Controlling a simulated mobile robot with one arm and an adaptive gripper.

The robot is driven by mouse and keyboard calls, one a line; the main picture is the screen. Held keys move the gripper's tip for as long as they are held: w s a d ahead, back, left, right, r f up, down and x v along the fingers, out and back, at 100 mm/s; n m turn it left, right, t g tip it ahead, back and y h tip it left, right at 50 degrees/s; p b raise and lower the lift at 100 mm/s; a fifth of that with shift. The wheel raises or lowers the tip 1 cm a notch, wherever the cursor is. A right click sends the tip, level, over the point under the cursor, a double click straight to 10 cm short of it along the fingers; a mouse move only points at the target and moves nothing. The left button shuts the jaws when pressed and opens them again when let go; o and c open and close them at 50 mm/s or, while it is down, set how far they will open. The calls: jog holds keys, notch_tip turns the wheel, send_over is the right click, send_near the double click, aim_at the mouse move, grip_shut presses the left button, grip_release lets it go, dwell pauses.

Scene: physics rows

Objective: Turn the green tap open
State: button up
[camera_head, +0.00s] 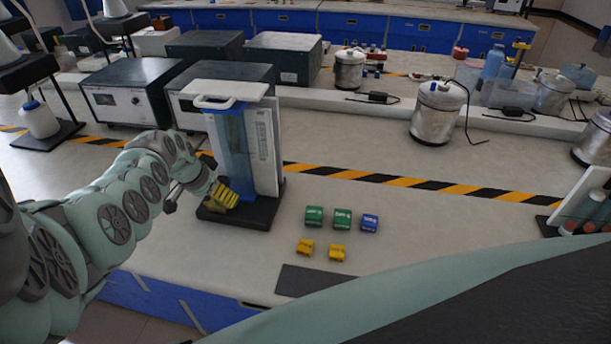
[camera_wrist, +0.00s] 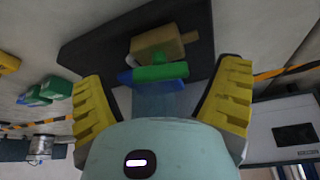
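The green tap (camera_wrist: 160,73) shows in the wrist view as a green bar lying across the picture, beside a tan-brown fitting (camera_wrist: 160,44) and in front of a clear bluish column (camera_wrist: 157,104). My gripper (camera_wrist: 163,76) is open, with one yellow finger on each side of the tap and a visible gap to both. In the head view my gripper (camera_head: 224,196) is low at the front of the apparatus, which has a white top (camera_head: 228,90), a blue column (camera_head: 230,150) and a black base (camera_head: 262,209). The tap is hidden there behind the fingers.
Small green blocks (camera_head: 314,216), a blue block (camera_head: 370,223) and yellow blocks (camera_head: 305,247) lie right of the apparatus. A dark flat mat (camera_head: 310,282) lies at the bench's front edge. Grey instrument boxes (camera_head: 135,92) stand behind. A metal flask (camera_head: 437,112) stands farther right.

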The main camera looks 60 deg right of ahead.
jog(key=c, duration=1.2)
jog(key=shift+s+r+n+p, duration=0.1)
jog(key=shift+r+n+p, duration=0.05)
jog(key=shift+n+p, duration=0.45)
jog(key=shift+f+n+t+y, duration=0.25)
jog(key=shift+n+t, duration=0.35)
jog(key=shift+n, duration=0.3)
jog(key=o, duration=1.2)
jog(key=shift+r, duration=0.1)
jog(key=shift+r, duration=0.1)
